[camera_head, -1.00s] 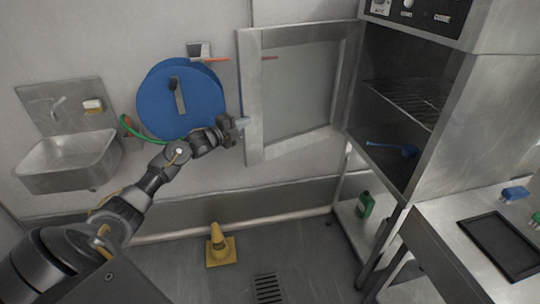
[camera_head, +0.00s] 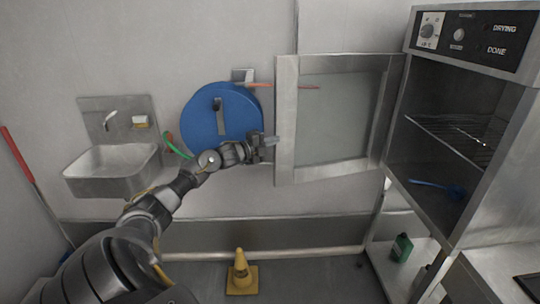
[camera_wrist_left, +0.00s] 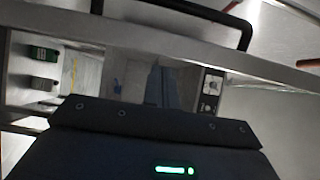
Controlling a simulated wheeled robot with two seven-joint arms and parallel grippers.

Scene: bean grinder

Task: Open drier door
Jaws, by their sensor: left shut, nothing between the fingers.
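The drier (camera_head: 455,120) stands at the right, with its interior and wire rack (camera_head: 455,138) exposed. Its grey-framed glass door (camera_head: 335,118) stands wide open, swung out to the left of the cabinet. My left gripper (camera_head: 270,141) is shut and empty at the door's free left edge. Whether it touches the frame is unclear. In the left wrist view a black handle (camera_wrist_left: 246,30) shows on the door frame (camera_wrist_left: 180,48) at the top, apart from the dark gripper body below. The fingertips are hidden there. My right gripper is out of view.
A blue hose reel (camera_head: 218,128) and a steel sink (camera_head: 112,170) are on the back wall. A yellow cone (camera_head: 241,272) stands on the floor below. A green bottle (camera_head: 401,247) is on the shelf under the drier. A blue scoop (camera_head: 437,186) lies inside the drier.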

